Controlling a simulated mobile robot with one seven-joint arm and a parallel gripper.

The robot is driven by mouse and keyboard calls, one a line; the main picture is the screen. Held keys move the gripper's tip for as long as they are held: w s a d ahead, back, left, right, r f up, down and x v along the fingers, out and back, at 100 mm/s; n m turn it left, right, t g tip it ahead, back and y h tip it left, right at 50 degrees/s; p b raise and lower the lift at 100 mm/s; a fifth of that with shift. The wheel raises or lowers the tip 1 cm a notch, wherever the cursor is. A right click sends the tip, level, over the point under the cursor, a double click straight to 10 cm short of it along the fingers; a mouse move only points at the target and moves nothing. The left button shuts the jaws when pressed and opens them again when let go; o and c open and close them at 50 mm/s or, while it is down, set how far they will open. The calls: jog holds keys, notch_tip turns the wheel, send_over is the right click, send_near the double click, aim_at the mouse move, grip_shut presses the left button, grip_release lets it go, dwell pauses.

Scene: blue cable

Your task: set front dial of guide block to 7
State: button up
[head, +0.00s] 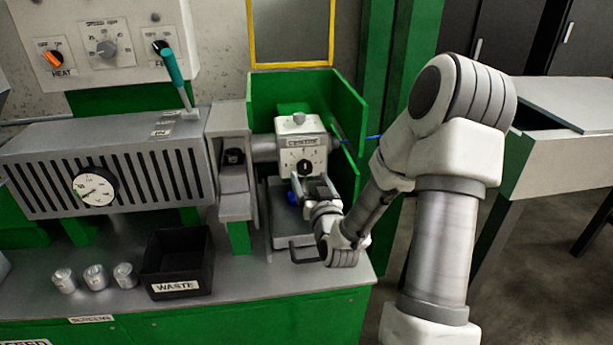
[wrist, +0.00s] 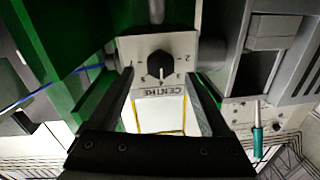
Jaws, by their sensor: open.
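The guide block (head: 290,155) is a pale box with a CENTRE label, on the machine at the bench's right end. Its front dial (head: 304,168) is a black knob ringed by small numbers. In the wrist view the block is upside down, and the dial (wrist: 160,65) shows whole. A pale mark on the knob points down there, towards the label; the number it meets is too small to read surely. My gripper (head: 314,184) is in front of and below the dial. Its open fingers (wrist: 160,73) appear either side of the knob, apart from it and empty.
A grey knob (head: 298,119) tops the block. Green guard panels (head: 345,105) stand behind and right of it. The slotted grey machine housing (head: 140,160) is to the left. A black WASTE bin (head: 178,262) and several metal cylinders (head: 95,277) stand on the bench's front left.

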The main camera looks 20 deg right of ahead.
aim_at(306, 170)
jog(key=shift+x, duration=2.1)
grip_shut()
